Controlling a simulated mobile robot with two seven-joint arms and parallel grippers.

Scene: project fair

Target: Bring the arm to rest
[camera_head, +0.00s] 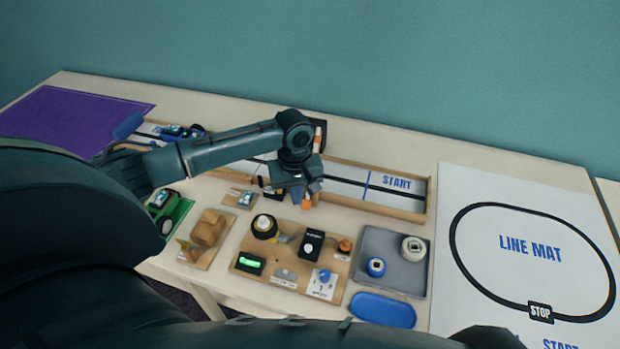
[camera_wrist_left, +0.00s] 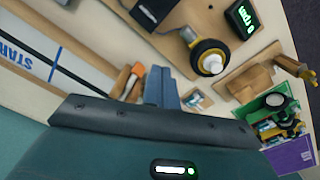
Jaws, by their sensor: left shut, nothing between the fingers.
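My left arm reaches in from the left over the table, and its gripper (camera_head: 300,196) hangs above the middle, between the wooden track and the component board. In the left wrist view the blue-grey fingers (camera_wrist_left: 161,86) are together with nothing between them. A small orange-handled item (camera_wrist_left: 132,76) shows beside the fingers, apart from them as far as I can tell. My right gripper is not in view.
The walled START track (camera_head: 350,184) runs behind the gripper. In front are a wooden board (camera_head: 280,289) with electronics, a grey tray (camera_head: 382,240) and a blue tray (camera_head: 383,310). The line mat (camera_head: 480,210) lies right, a purple mat (camera_head: 70,115) left.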

